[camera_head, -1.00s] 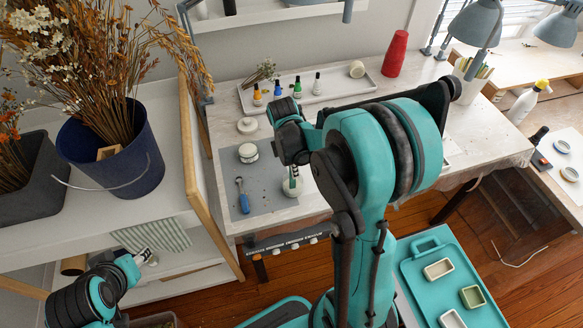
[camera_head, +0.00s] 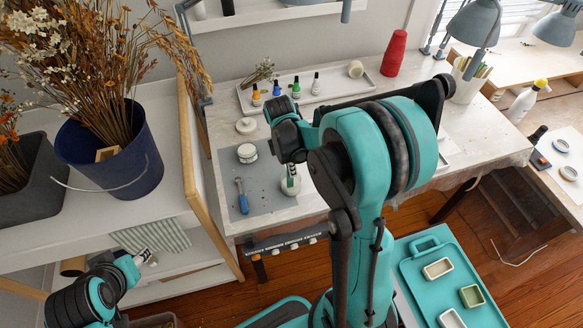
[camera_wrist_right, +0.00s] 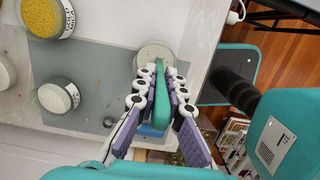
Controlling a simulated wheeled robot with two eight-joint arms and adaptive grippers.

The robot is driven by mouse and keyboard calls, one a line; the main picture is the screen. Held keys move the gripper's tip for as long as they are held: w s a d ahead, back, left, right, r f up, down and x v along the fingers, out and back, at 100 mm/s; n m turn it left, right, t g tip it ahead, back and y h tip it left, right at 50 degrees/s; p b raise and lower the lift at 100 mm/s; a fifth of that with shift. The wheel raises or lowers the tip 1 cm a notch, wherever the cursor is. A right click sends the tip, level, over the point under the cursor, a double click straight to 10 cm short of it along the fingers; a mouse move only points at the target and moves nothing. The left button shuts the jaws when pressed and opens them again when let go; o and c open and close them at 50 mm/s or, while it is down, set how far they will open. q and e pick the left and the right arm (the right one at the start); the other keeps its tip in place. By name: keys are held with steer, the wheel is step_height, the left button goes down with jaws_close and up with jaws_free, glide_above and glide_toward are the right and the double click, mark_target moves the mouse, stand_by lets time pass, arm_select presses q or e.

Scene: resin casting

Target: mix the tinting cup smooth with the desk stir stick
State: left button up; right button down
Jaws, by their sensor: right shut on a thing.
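The tinting cup, a small pale round cup, stands on the grey mat near the table's front edge in the head view (camera_head: 291,187). In the right wrist view the pale cup (camera_wrist_right: 154,51) is just beyond my fingertips. My right gripper (camera_wrist_right: 157,88) is shut on a green stir stick (camera_wrist_right: 161,102), whose far end reaches over the cup. Whether the tip touches the contents cannot be told. In the head view my right gripper (camera_head: 291,173) is above the cup, partly hidden by its wrist. My left gripper (camera_head: 144,257) is low at the left, apparently empty, its opening unclear.
A blue-handled tool (camera_head: 242,201) and a white jar (camera_head: 247,153) lie left of the cup on the grey mat (camera_head: 265,203). A white tray (camera_head: 335,90) with small bottles is at the back. A yellow-filled jar (camera_wrist_right: 46,15) shows in the wrist view.

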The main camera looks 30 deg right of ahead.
steer(key=shift+r+p, duration=2.35)
steer(key=shift+r, duration=1.1)
step_height(320, 180, up, 4)
steer(key=p, duration=0.3)
